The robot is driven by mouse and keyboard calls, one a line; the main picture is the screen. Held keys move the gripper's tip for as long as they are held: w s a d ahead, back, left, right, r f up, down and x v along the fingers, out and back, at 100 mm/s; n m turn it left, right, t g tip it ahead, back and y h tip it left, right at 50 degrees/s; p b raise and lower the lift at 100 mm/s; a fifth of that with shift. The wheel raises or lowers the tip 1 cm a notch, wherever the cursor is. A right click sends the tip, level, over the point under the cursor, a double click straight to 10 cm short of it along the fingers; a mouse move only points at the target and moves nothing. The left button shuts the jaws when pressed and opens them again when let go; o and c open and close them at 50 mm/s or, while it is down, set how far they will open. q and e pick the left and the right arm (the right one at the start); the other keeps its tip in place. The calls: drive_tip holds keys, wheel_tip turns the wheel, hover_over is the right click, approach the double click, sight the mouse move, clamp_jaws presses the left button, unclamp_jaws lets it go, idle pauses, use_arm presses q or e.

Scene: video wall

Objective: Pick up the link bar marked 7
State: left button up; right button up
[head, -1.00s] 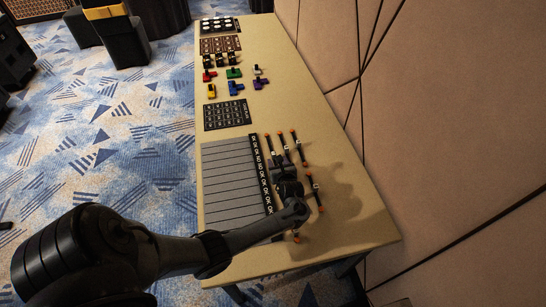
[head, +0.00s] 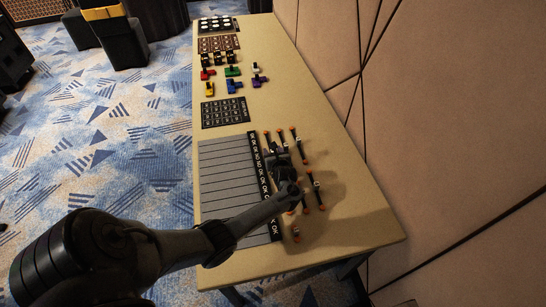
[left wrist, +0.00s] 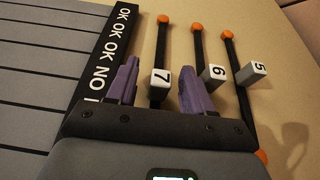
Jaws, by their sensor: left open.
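The link bar marked 7 (left wrist: 160,83) is a thin dark rod with an orange end and a white tag, in the left wrist view. My left gripper (left wrist: 159,66) is open, with one purple finger on each side of that bar. A gap shows between each finger and the rod. The bar's near end is hidden behind the gripper body. In the head view my left gripper (head: 280,158) is low over the cluster of bars and hides part of them, so I cannot tell bar 7 apart there.
Bars marked 6 (left wrist: 215,74) and 5 (left wrist: 250,72) lie just right of my gripper. A grey ruled board (head: 225,180) with an OK/NO strip lies left of the bars. Coloured blocks (head: 232,86) and a dark chart (head: 224,112) lie farther up the table (head: 335,245). A wall borders its right side.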

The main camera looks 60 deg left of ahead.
use_arm(q)
clamp_jaws()
